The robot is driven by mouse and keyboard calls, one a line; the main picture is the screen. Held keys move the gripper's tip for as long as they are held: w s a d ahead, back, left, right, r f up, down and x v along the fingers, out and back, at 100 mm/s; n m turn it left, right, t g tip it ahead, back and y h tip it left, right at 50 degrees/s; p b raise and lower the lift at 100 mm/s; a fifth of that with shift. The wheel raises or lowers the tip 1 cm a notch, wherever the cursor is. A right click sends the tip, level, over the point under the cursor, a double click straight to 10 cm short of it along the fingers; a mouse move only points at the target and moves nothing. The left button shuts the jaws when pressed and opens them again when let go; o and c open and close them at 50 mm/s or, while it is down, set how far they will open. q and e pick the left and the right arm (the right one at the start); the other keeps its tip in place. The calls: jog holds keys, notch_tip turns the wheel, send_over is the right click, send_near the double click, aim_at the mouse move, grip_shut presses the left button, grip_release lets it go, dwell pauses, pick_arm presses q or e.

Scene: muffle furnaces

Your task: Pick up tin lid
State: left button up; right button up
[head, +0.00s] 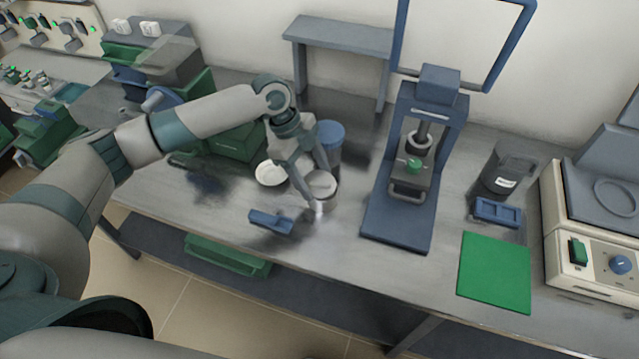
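A round tin (323,201) with a pale grey lid (321,183) on top stands upright on the metal bench, left of the blue press. My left gripper (318,190) reaches down over it from the upper left. Its two fingers are apart, one at the near left side of the lid and one at the far right side. I cannot tell whether they touch the lid's rim or only straddle it. The lid appears to rest on the tin. My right gripper is not in view.
A blue-capped jar (330,137) stands just behind the tin, a white dish (269,173) to its left, and a small blue block (271,222) in front left. A blue press (399,220) stands to the right. A green mat (494,272) lies bare further right.

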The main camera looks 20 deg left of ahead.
aim_at(314, 180)
pick_arm(q)
jog(key=c, duration=0.4)
jog(key=shift+c, duration=0.2)
